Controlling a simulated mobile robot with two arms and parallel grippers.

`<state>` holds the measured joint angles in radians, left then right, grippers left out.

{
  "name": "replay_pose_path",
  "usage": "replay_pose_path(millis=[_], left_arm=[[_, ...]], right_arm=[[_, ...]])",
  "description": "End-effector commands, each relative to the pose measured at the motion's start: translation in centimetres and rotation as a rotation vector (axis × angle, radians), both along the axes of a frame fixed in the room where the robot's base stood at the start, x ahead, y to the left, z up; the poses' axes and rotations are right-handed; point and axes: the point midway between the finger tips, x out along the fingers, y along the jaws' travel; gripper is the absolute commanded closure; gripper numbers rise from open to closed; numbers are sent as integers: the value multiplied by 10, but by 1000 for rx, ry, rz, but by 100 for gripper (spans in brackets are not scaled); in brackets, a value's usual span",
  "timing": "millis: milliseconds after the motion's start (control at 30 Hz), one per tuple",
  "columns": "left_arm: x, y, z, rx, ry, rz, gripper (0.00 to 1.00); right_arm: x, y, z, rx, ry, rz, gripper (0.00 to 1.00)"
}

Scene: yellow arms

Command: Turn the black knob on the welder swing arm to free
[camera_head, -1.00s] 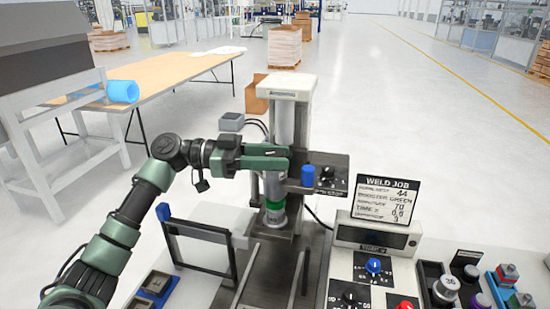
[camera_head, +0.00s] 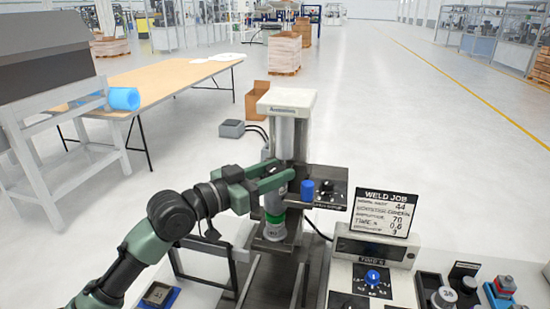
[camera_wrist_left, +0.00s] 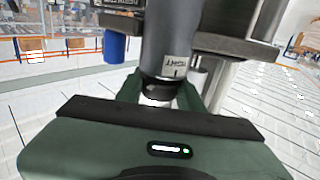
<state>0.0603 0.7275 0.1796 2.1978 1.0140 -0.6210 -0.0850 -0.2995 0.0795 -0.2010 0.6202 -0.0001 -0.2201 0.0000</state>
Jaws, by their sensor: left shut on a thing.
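The welder (camera_head: 287,104) stands upright ahead, with a grey column and a green ring (camera_head: 273,217) on its lower part. In the left wrist view, the black knob (camera_wrist_left: 158,88) sits at the base of a dark grey cylinder (camera_wrist_left: 170,38) bearing a small white label (camera_wrist_left: 175,67). My left gripper (camera_head: 268,181) reaches in from the left with its green fingers around the knob, and is shut on it. In the head view the fingers hide the knob. The label's word and any pointer mark cannot be read surely. My right gripper is not in view.
A WELD JOB sign (camera_head: 386,211) and a control box with a blue knob (camera_head: 372,277) stand further right. A black-framed flap (camera_head: 207,281) lies below my arm. A wooden table (camera_head: 170,78) stands back left.

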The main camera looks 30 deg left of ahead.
Motion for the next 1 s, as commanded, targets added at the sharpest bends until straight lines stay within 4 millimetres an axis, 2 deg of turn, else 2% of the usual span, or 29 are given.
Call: replay_pose_path(millis=[33,100,400,700,1000], left_arm=[[-1,-2,10,-10,1,33,100],[-1,-2,10,-11,0,84,100],[0,-2,7,-16,3,299,100],[1,-1,3,-12,2,473,100],[1,0,1,-5,-1,554,100]], right_arm=[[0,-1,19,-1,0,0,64],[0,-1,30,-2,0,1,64],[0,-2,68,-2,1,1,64],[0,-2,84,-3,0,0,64],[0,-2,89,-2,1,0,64]])
